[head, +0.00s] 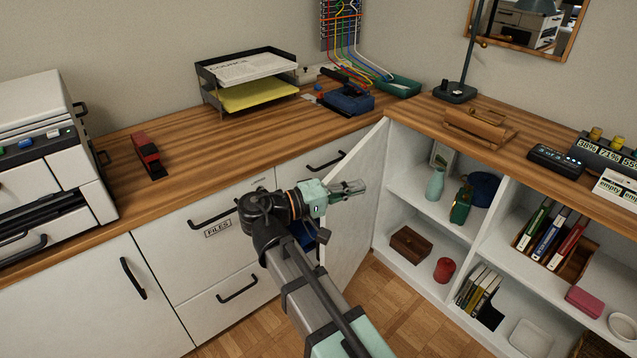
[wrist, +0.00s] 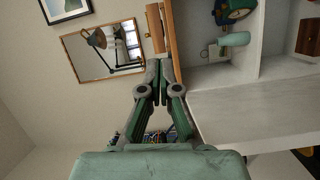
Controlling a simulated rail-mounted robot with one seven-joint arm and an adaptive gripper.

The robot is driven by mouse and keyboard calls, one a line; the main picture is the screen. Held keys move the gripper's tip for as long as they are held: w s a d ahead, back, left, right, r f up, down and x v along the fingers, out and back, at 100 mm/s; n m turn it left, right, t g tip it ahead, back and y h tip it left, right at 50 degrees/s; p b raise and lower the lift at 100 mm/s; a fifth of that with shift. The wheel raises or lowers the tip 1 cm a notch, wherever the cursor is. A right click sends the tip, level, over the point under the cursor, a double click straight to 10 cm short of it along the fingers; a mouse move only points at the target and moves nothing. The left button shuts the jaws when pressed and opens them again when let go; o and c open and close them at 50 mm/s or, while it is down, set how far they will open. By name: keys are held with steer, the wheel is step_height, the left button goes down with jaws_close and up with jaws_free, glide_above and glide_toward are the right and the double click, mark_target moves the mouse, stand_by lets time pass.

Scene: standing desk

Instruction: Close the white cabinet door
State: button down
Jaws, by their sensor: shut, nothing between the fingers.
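The white cabinet door (head: 362,207) stands open, swung out from the left edge of the open shelf cabinet (head: 465,237). In the wrist view the door (wrist: 250,115) is a pale panel right of the fingers, with the cabinet's inside beyond it. My gripper (head: 360,186) is shut and empty. In the head view its fingers overlap the door's upper middle and point right, toward the hinge side. In the wrist view my gripper (wrist: 158,66) points up past the door. I cannot tell whether it touches the door. My arm hides the door's lower left part.
The wooden worktop (head: 290,150) runs above the cabinets. The shelves hold a green vase (head: 435,184), a wooden box (head: 410,243) and a red can (head: 444,269). White drawers (head: 215,250) with dark handles stand left of my arm. Bare floor (head: 400,310) shows before the shelves.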

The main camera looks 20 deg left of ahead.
steer(key=s+a+f+n+t+y+p, duration=0.1)
steer(key=a+f+n+t+y, duration=0.3)
steer(key=a, duration=0.6)
steer(key=a+f+n+t+y+p, duration=0.1)
steer(key=a+f+n, duration=0.1)
steer(key=a+f, duration=0.55)
steer(key=w+d+r+b, duration=0.1)
steer(key=w+d+r, duration=0.1)
steer(key=w+d, duration=0.5)
steer(key=shift+w+b, duration=0.25)
steer(key=shift+b, duration=0.1)
